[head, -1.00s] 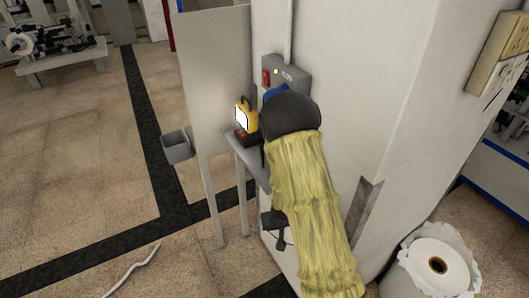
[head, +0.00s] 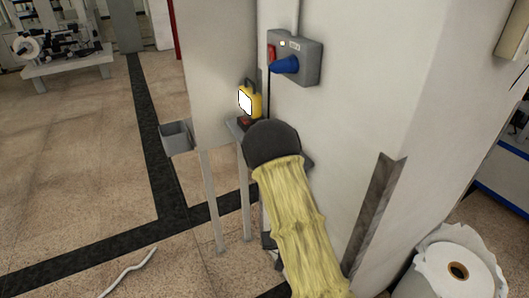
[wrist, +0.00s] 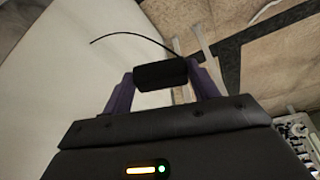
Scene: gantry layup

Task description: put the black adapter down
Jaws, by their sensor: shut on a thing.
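The black adapter (wrist: 162,75) is a small dark block in the wrist view. My gripper (wrist: 163,84) is shut on it, with one purple finger at each end of the block. A thin black cable (wrist: 130,34) curves up and to the left from the adapter. In the head view my dark wrist, at the end of the yellow-sleeved arm, covers part of a small grey shelf (head: 236,127) by the wall. The adapter and fingertips are hidden there. I cannot tell how far the adapter is from the shelf.
A yellow device with a bright screen (head: 249,99) stands on the shelf's far end. A grey wall box (head: 307,60) with a blue plug (head: 285,65) is above. A white roll (head: 440,262) is at lower right.

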